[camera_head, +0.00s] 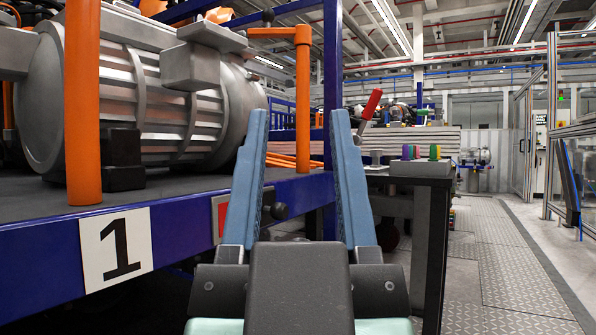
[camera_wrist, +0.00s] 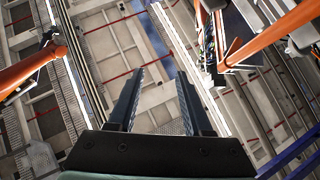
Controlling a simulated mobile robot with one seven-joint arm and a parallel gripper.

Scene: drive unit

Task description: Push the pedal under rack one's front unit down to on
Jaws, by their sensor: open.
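Rack one is a blue frame (camera_head: 40,262) with a white "1" plate (camera_head: 117,248) on its front beam, at the left of the head view. A large silver ribbed drive unit (camera_head: 150,95) lies on its dark deck. Below the unit, a red patch with a pale edge (camera_head: 219,214) shows on the beam, partly hidden by my left finger; I cannot tell whether it is the pedal. No pedal shows clearly. My gripper (camera_head: 298,112) is open and empty, fingers pointing up, right of the unit. In the wrist view the gripper (camera_wrist: 162,72) also shows empty, against the ceiling.
Orange posts (camera_head: 83,100) stand at the rack's front edge. A dark side table (camera_head: 425,178) with a red-handled lever (camera_head: 372,104) and small coloured pieces stands just right of my gripper. A metal-plate walkway (camera_head: 510,260) is clear at the right.

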